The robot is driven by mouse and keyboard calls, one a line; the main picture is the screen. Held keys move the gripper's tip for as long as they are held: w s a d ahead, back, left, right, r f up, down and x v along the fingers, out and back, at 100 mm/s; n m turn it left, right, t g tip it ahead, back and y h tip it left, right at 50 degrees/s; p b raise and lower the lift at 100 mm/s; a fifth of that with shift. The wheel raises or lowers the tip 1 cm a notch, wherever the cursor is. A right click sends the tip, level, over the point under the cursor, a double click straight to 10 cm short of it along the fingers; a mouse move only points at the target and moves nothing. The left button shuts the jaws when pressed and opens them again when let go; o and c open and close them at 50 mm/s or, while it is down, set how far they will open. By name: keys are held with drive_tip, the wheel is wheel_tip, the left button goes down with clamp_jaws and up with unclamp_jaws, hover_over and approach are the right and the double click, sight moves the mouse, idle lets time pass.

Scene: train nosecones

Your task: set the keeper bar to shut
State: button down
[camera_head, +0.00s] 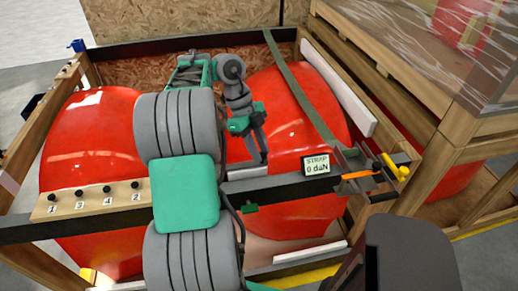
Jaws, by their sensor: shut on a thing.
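My gripper (263,158) reaches down over the middle of the crate, its dark slim fingers shut. What they are shut on is too small and dark to make out. The fingertips are just above the right end of a pale grey block (246,174) at the black crossbar (285,186); I cannot tell whether they touch it. No part is clearly recognisable as the keeper bar. A strap tensioner (352,163) with an orange bar (362,175) and a yellow handle (396,168) sits at the crossbar's right end, apart from my gripper.
Glossy red nosecones (92,137) lie in the wooden crate (30,135). A green strap (302,87) crosses the right one. A display (316,164) reads "STRAP 0 daN". A board (92,202) has several numbered black pegs. A wrapped crate (470,100) stands right.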

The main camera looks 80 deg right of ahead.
drive_tip(key=c, duration=1.1)
unclamp_jaws()
drive_tip(key=shift+a, duration=0.1)
drive_tip(key=shift+c, duration=0.2)
drive_tip(key=a+p+v, duration=0.1)
drive_tip(key=p+v, duration=0.5)
drive_tip(key=v, duration=0.1)
drive_tip(key=shift+d+r, duration=0.35)
drive_tip(key=shift+d, duration=0.2)
drive_tip(key=shift+w, duration=0.1)
